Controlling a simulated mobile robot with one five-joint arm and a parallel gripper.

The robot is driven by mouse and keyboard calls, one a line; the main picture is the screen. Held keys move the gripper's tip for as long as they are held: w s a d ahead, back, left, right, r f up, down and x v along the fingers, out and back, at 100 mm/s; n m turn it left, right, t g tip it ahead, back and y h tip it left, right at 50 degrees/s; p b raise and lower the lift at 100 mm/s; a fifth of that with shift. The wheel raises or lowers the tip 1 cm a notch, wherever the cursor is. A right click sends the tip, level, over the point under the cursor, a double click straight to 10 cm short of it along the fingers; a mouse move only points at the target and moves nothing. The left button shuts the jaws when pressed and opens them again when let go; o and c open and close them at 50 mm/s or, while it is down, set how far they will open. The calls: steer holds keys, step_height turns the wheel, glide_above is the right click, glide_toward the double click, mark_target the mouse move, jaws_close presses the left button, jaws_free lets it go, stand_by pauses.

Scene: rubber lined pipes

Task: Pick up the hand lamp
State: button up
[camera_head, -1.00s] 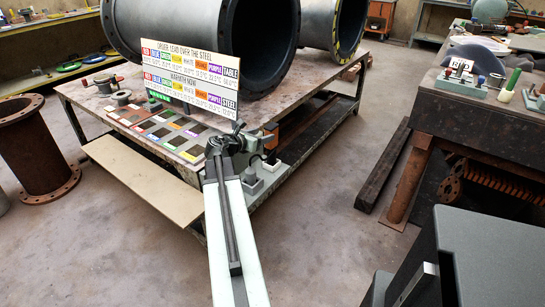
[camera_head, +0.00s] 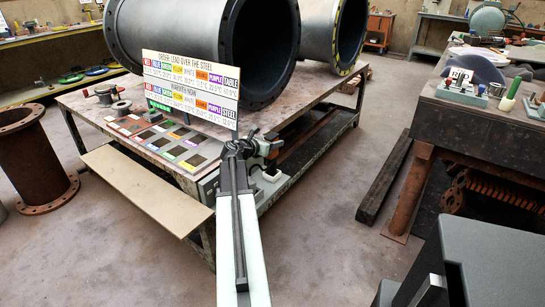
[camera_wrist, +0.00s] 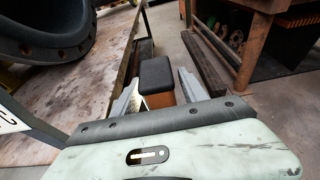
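In the wrist view a block-shaped object with a black top and orange-brown side (camera_wrist: 157,82), which looks like the hand lamp, stands at the table's right edge. My gripper (camera_wrist: 160,98) has one grey finger on each side of it. The fingers look apart, and I cannot tell whether either touches it. In the head view my gripper (camera_head: 258,146) is at the table's near right corner, and it mostly hides the object there.
The steel table (camera_head: 318,98) carries large rubber-lined pipes (camera_head: 190,42), a sign board (camera_head: 190,85) and coloured sample tiles (camera_head: 160,135). A second bench (camera_head: 470,105) stands at the right, with a dark beam (camera_head: 385,180) on the floor between. Open floor lies in front.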

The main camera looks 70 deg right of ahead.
jaws_close()
stand_by(1.2)
